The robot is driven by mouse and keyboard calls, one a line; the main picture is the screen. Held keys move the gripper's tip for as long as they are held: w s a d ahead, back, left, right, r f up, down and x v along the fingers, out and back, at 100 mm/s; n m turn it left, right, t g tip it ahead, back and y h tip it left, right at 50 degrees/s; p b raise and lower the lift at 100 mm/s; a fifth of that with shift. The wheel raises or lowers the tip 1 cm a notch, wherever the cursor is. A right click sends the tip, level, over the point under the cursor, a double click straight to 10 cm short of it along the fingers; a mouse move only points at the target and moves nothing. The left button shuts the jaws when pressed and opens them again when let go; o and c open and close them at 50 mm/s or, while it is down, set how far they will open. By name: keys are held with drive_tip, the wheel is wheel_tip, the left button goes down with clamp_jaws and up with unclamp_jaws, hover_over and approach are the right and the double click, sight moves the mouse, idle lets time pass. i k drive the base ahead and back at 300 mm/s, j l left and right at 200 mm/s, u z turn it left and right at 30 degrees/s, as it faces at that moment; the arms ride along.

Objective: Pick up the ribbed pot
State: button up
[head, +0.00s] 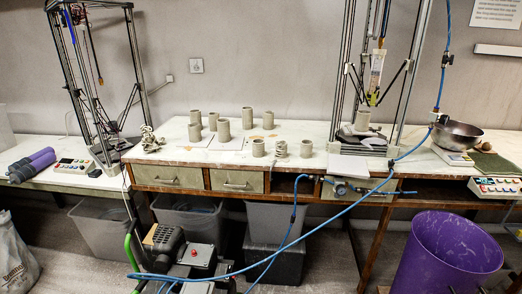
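Several small grey clay pots stand upright on the white tabletop (180,157) in the head view. One small pot (280,149) at the front, between two smoother pots, has an uneven outline that looks ribbed. It is too small to be sure that it is the ribbed pot. The smoother pot (258,148) stands to its left and another pot (306,148) to its right, near the table's front edge. My gripper is not in view.
A delta clay printer with a pot (362,120) on its bed stands right; another printer frame (100,80) stands left. A blue hose (345,212) crosses before the table. A compressor (180,250) and a purple bin (450,255) stand on the floor in front.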

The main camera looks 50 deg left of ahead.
sight(283, 148)
drive_tip(key=u, duration=1.85)
